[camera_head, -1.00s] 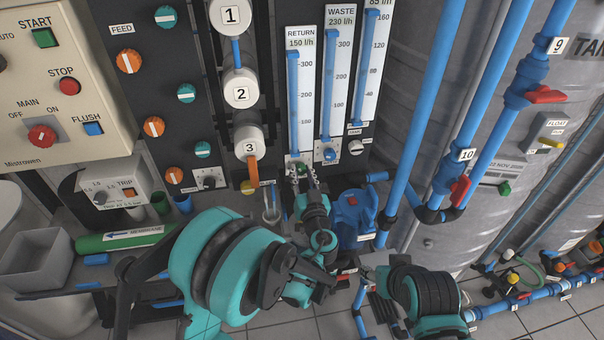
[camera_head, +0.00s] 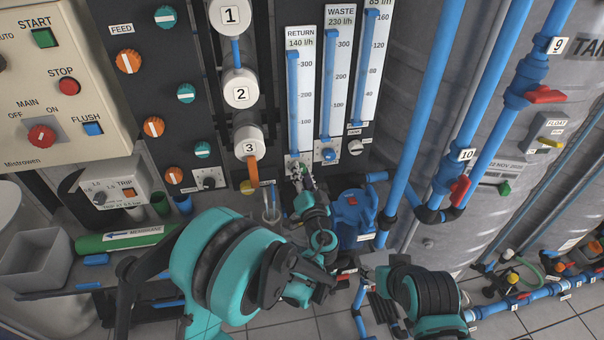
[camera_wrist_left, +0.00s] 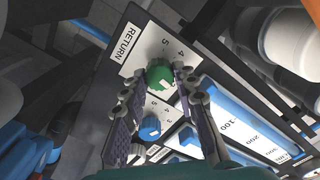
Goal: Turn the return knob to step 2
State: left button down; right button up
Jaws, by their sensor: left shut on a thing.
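The green return knob (camera_wrist_left: 159,75) sits on the white plate marked RETURN (camera_wrist_left: 128,42) in the left wrist view. The digits 4 and 5 show beside it; the step it points at is not readable. My left gripper (camera_wrist_left: 160,82) has one finger on each side of the knob and is shut on it. In the head view my left gripper (camera_head: 300,172) is at the foot of the return gauge (camera_head: 301,90) and covers most of the knob. The gauge label reads RETURN 140 l/h. My right gripper cannot be made out.
The blue waste knob (camera_head: 328,154) is close to the right of my left gripper; it also shows in the wrist view (camera_wrist_left: 150,127). A white knob (camera_head: 355,147) is further right. A blue pump (camera_head: 355,213) stands below right.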

pick_arm(q)
jog(key=shift+m, duration=1.2)
jog(key=c, duration=1.2)
grip_release()
jog(key=s, duration=0.4)
jog(key=s+d, duration=0.1)
jog(key=s, duration=0.3)
jog(key=s+d, duration=0.1)
jog(key=s, duration=0.2)
jog(key=shift+s+d, duration=0.2)
jog(key=shift+s, duration=0.2)
